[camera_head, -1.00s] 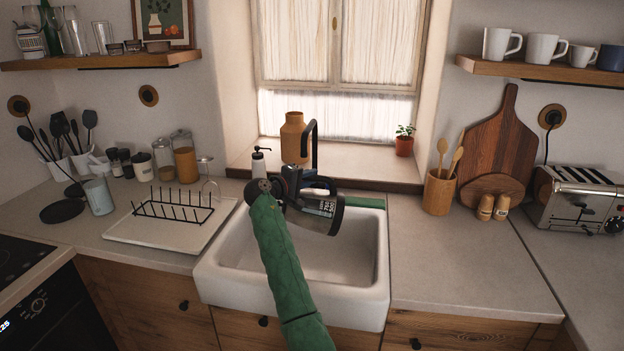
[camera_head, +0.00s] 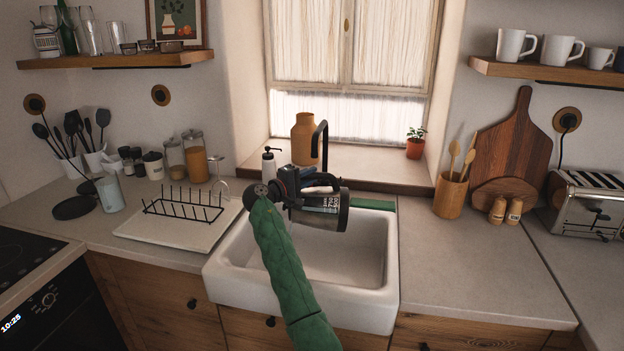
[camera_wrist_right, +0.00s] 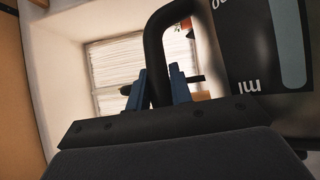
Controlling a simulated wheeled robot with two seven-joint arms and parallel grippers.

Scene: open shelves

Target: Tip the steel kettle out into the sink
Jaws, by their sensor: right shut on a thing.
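The kettle (camera_head: 328,213) is dark, with a printed label on its side. In the head view it lies on its side in the air over the back part of the white sink (camera_head: 388,285). My right gripper (camera_head: 303,181) is shut on its black handle, above the sink. In the right wrist view the blue fingers (camera_wrist_right: 160,90) stand either side of the handle (camera_wrist_right: 155,45), and the kettle's dark wall with printing (camera_wrist_right: 265,45) is at the upper right. I see no water coming out, and the spout is hard to make out. My left gripper is not in view.
A drying rack (camera_head: 183,207) stands left of the sink.

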